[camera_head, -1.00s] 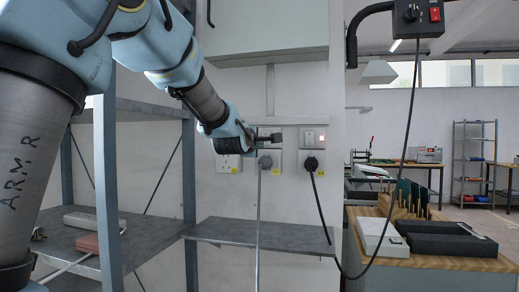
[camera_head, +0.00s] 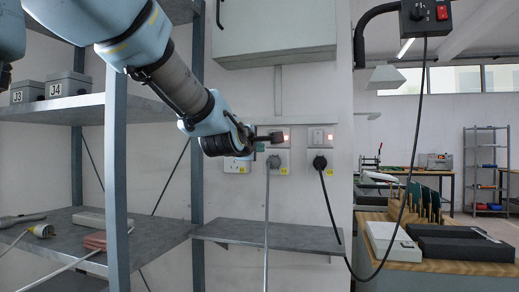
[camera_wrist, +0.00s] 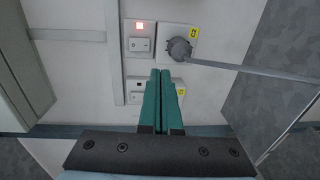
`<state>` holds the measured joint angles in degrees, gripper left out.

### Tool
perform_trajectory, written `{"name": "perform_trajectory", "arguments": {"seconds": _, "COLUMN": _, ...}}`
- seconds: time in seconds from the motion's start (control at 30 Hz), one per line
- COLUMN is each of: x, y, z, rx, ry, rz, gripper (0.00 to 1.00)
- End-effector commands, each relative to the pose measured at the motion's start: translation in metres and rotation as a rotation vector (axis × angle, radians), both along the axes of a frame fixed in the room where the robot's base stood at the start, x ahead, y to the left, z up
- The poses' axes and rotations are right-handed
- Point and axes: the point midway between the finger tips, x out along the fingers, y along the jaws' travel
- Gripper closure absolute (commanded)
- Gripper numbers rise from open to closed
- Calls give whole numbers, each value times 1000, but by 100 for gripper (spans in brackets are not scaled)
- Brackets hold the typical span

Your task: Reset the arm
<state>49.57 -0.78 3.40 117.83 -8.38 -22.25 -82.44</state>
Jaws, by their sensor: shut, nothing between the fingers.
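My gripper (camera_head: 279,137) is shut and empty in front of the wall sockets in the head view. In the wrist view, its two green fingers (camera_wrist: 162,74) lie together. Beyond their tips are a switch (camera_wrist: 138,44) with a lit red light (camera_wrist: 139,26) and a grey plug (camera_wrist: 178,49) in its socket. Whether the tips touch the panel is unclear. In the head view the grey plug (camera_head: 273,162) sits just below the gripper, and the left socket (camera_head: 237,165) is partly behind my wrist.
A black plug (camera_head: 320,163) sits in the right socket, under another lit switch (camera_head: 318,138). Its cable hangs by the workbench (camera_head: 450,265). A wall shelf (camera_head: 270,235) lies below the sockets. A shelf rack (camera_head: 117,190) stands left. A cabinet (camera_head: 275,35) hangs above.

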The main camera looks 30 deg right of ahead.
Motion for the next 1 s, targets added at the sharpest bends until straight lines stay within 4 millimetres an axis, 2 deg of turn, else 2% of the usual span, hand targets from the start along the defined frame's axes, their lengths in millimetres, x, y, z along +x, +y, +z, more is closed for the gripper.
{"name": "perform_trajectory", "arguments": {"seconds": 0.27, "x": 2, "y": 3, "z": -3, "rx": 14, "ry": 0, "rz": 4, "gripper": 100}}
{"name": "perform_trajectory", "arguments": {"seconds": 0.37, "x": 11, "y": 18, "z": -22, "rx": 98, "ry": 0, "rz": 22, "gripper": 100}}
{"name": "perform_trajectory", "arguments": {"seconds": 0.43, "x": 21, "y": 40, "z": -48, "rx": 213, "ry": 3, "rz": 39, "gripper": 100}}
{"name": "perform_trajectory", "arguments": {"seconds": 0.57, "x": 36, "y": 100, "z": -112, "rx": 508, "ry": 29, "rz": 49, "gripper": 100}}
{"name": "perform_trajectory", "arguments": {"seconds": 0.6, "x": 37, "y": 121, "z": -133, "rx": 604, "ry": 44, "rz": 41, "gripper": 100}}
{"name": "perform_trajectory", "arguments": {"seconds": 0.73, "x": 28, "y": 193, "z": -197, "rx": 894, "ry": 114, "rz": -23, "gripper": 100}}
{"name": "perform_trajectory", "arguments": {"seconds": 0.87, "x": -2, "y": 265, "z": -252, "rx": 1143, "ry": 210, "rz": -153, "gripper": 100}}
{"name": "perform_trajectory", "arguments": {"seconds": 0.9, "x": -14, "y": 285, "z": -266, "rx": 1208, "ry": 241, "rz": -205, "gripper": 100}}
{"name": "perform_trajectory", "arguments": {"seconds": 1.0, "x": -50, "y": 329, "z": -296, "rx": 1331, "ry": 318, "rz": -346, "gripper": 100}}
